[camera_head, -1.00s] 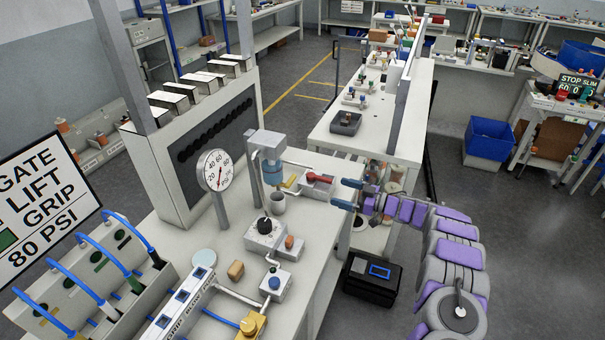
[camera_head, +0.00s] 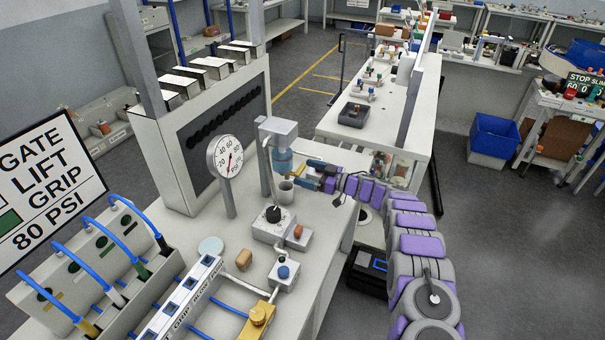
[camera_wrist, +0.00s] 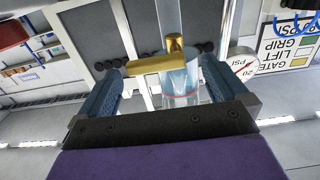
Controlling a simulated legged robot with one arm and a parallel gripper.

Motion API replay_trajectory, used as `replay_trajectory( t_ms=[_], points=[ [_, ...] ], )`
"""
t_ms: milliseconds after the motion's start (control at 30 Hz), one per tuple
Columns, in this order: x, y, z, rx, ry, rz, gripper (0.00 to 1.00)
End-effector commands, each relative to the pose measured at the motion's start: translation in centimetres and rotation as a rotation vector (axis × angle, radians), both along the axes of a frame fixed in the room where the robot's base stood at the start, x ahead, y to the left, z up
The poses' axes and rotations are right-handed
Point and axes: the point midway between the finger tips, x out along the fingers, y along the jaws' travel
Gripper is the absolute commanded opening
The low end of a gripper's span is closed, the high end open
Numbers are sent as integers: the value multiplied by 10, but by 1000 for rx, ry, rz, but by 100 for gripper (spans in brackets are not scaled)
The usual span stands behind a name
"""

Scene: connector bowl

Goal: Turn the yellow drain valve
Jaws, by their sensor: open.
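The yellow drain valve (camera_wrist: 150,65) shows in the wrist view as a brass-yellow lever with a round stub at its right end. It lies across the clear bluish bowl (camera_wrist: 180,82), between my fingers. My gripper (camera_wrist: 162,78) is open, with one blue finger on each side of the lever and bowl. The lever's left end is close to the left finger; I cannot tell whether they touch. In the head view my gripper (camera_head: 309,174) is at the right side of the bowl (camera_head: 281,163), and the valve is mostly hidden there.
A small grey cup (camera_head: 284,191) stands below the bowl. A pressure gauge (camera_head: 226,157) stands to the left. A black-knob box (camera_head: 272,228) and a blue-button box (camera_head: 284,274) stand nearer on the bench. The floor right of my arm is open.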

Motion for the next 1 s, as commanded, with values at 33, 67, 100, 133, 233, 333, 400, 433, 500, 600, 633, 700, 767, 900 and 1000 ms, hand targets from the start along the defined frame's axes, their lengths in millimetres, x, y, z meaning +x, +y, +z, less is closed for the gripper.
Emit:
replay_trajectory(
  t_ms=[33,67,100,133,233,333,400,433,500,600,633,700,767,900,1000],
  points=[
    [3,4,0,1,-4,1,100],
    [4,6,0,3,-4,1,100],
    [5,8,1,4,-4,1,100],
    [6,9,1,5,-3,0,100],
    [8,14,1,6,-2,0,100],
    [8,20,0,2,-2,0,100],
    [9,22,0,1,-2,0,100],
    [9,22,0,1,-1,0,100],
    [9,24,0,-2,-1,0,100],
    [9,25,0,-3,-1,0,94],
    [9,24,0,-2,-1,0,91],
    [9,22,0,0,-1,0,85],
    [9,21,0,1,-1,0,79],
    [9,17,0,4,-2,-1,66],
    [8,16,1,4,-2,-2,56]
  ],
)
